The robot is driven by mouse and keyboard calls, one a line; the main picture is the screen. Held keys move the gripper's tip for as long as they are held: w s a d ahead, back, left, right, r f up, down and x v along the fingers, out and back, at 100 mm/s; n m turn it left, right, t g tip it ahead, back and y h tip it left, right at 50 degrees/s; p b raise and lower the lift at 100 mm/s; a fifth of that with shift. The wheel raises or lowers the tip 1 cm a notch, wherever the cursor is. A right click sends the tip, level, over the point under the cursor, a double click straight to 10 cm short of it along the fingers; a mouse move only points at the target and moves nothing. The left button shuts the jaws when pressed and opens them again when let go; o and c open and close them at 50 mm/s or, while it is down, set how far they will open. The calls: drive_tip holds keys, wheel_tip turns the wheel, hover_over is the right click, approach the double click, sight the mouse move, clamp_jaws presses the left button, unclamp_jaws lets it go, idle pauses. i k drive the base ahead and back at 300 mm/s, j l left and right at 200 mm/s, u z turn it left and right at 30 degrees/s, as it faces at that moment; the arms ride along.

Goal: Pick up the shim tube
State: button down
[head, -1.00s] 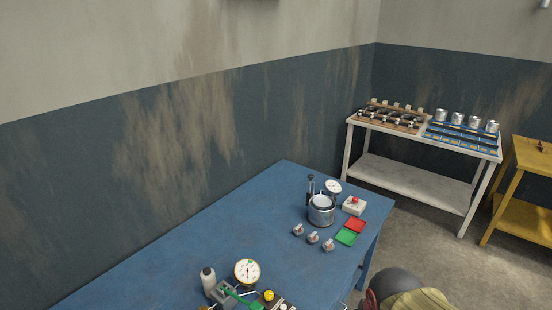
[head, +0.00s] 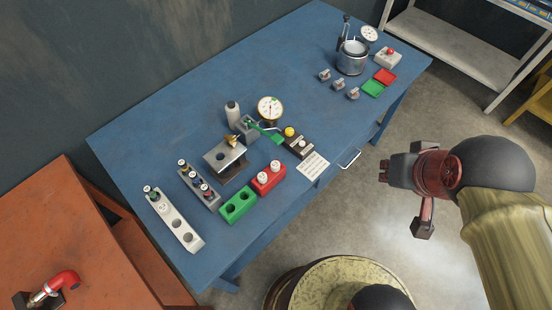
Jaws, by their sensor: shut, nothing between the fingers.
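Several small tubes with coloured bands stand in a grey rack (head: 214,202) on the blue table; they include a blue-banded tube (head: 195,178) and a red-banded tube (head: 206,190). One more dark-capped tube (head: 151,191) stands at the back end of a white rack (head: 189,240) to the left. Two white-capped tubes (head: 269,173) stand in a red rack (head: 268,184). I cannot tell from their looks which one is the shim tube. My gripper (head: 385,170) is shut and empty, to the right of the table and well apart from the racks.
A green rack (head: 238,207) with empty holes sits beside the red rack. A dial gauge (head: 270,108), a white bottle (head: 232,111) and a metal block (head: 226,160) stand behind. An orange bench (head: 45,225) adjoins at left. The blue table (head: 190,125) has free room behind the tools.

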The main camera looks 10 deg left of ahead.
sight(275, 164)
drive_tip(key=u, duration=1)
drive_tip(key=i+j+u, duration=0.15)
drive_tip(key=u, duration=0.15)
drive_tip(key=i+j+u, duration=0.3)
drive_tip(key=k+l, duration=0.05)
drive_tip(key=k, duration=0.05)
